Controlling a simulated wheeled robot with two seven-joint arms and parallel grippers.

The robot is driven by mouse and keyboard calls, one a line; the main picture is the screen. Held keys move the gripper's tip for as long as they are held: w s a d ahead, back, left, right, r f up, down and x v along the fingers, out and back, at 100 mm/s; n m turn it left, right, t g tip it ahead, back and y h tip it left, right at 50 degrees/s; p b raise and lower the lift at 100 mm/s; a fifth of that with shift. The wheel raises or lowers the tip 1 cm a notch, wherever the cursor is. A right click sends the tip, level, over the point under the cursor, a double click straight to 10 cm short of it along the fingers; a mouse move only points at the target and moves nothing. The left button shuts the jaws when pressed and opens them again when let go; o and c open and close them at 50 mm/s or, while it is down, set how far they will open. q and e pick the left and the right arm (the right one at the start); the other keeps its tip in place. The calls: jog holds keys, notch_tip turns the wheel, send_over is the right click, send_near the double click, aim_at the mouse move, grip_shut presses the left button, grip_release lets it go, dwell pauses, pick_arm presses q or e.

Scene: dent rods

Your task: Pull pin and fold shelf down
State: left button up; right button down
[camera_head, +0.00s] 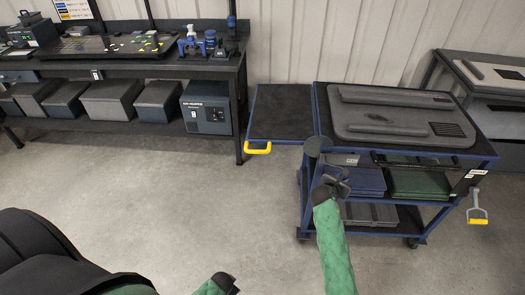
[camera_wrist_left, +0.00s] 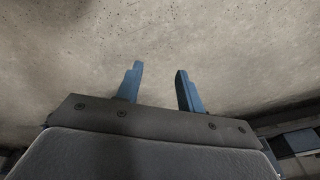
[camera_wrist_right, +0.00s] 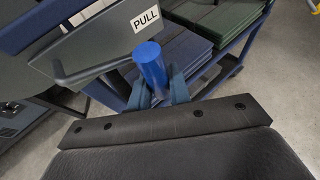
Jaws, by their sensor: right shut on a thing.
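The side shelf (camera_head: 290,112) is a dark panel with a blue edge. It stands out level from the left side of the blue-framed cart (camera_head: 478,150), with a yellow handle (camera_head: 258,149) at its front left corner. My right gripper (camera_head: 331,184) is at the cart's front left, below the top. In the right wrist view it is shut on a blue cylindrical pin (camera_wrist_right: 150,66), beside a grey plate marked PULL (camera_wrist_right: 118,38). How deep the pin sits is hidden. My left gripper (camera_wrist_left: 158,88) is open and empty above the floor, low in the head view.
A grey case lid (camera_head: 395,117) lies on the cart top, and blue and green boxes (camera_head: 418,183) fill the lower shelves. A workbench (camera_head: 120,68) stands at the back left. The floor (camera_head: 150,180) left of the cart is clear.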

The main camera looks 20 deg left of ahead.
pick_arm(q)
jog(key=w+a+r+m+t+y, duration=0.2)
jog(key=w+a+r, duration=0.8)
jog(key=w+a, duration=0.3)
jog(key=w+a+r+m+t, duration=0.2)
jog(key=w+a+r, duration=0.25)
jog(key=r, duration=0.25)
jog(key=w+a+r+m+t, duration=0.1)
jog(key=w+a+r+t, duration=0.15)
jog(key=w+r, duration=0.4)
jog(key=w+d+r+m+t+h, duration=0.1)
jog(key=w+r+m+t+h, duration=0.15)
jog(key=r, duration=0.45)
jog(key=w+d+r+m+t+h, duration=0.1)
jog(key=w+r+m, duration=0.2)
jog(key=r, duration=0.4)
jog(key=d+r+m+t+h, duration=0.2)
jog(key=d+r+m+h, duration=0.6)
jog(key=d, duration=0.3)
jog(key=w+d+y, duration=0.1)
jog(key=w+d, duration=0.3)
jog(key=w, duration=0.5)
jog(key=shift+w+d+f, duration=0.15)
jog(key=shift+w+d, duration=0.25)
jog(key=shift+c, duration=0.5)
grip_shut()
